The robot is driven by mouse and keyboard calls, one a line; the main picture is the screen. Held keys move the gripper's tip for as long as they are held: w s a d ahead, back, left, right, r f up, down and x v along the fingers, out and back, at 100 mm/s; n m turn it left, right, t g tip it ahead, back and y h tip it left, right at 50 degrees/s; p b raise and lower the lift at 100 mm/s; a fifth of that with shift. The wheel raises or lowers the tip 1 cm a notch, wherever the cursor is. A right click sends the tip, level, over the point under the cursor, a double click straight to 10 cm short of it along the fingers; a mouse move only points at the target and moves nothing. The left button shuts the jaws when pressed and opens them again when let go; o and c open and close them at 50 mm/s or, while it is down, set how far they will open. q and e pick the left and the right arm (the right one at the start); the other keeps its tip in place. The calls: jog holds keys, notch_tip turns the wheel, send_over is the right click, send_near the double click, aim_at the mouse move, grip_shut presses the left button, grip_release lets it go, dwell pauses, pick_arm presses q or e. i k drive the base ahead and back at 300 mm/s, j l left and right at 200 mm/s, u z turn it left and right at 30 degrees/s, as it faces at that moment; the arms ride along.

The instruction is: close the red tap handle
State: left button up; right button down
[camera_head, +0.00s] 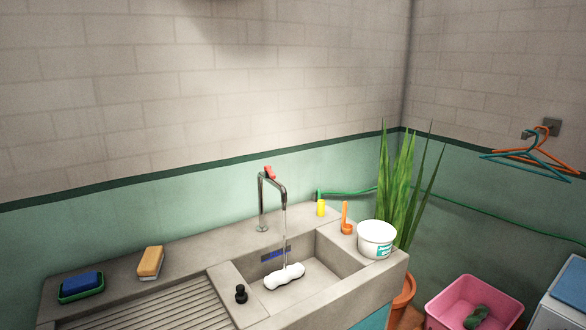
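The red tap handle (270,172) sits on top of a metal tap (263,205) at the back edge of the grey sink. The tap's spout arches forward, and a thin stream of water (285,240) falls from it into the basin. A white object (285,276) lies in the basin under the stream. Neither of my grippers shows in the head view.
The grey sink counter (200,262) holds a blue sponge (82,283) in a green dish, a yellow-brown brush (150,262), a small black item (241,294), a yellow item (321,208), an orange scoop (346,220) and a white tub (376,239). A potted plant (404,195) stands right of it.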

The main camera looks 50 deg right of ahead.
aim_at(272, 175)
jog(key=l+z, duration=0.25)
jog(key=i+l+z, duration=0.15)
jog(key=l+z, duration=0.15)
jog(key=l, duration=0.15)
jog(key=i+l+z, duration=0.1)
jog(key=l+z, duration=0.15)
jog(key=i+l+z, duration=0.15)
jog(key=l+z, duration=0.15)
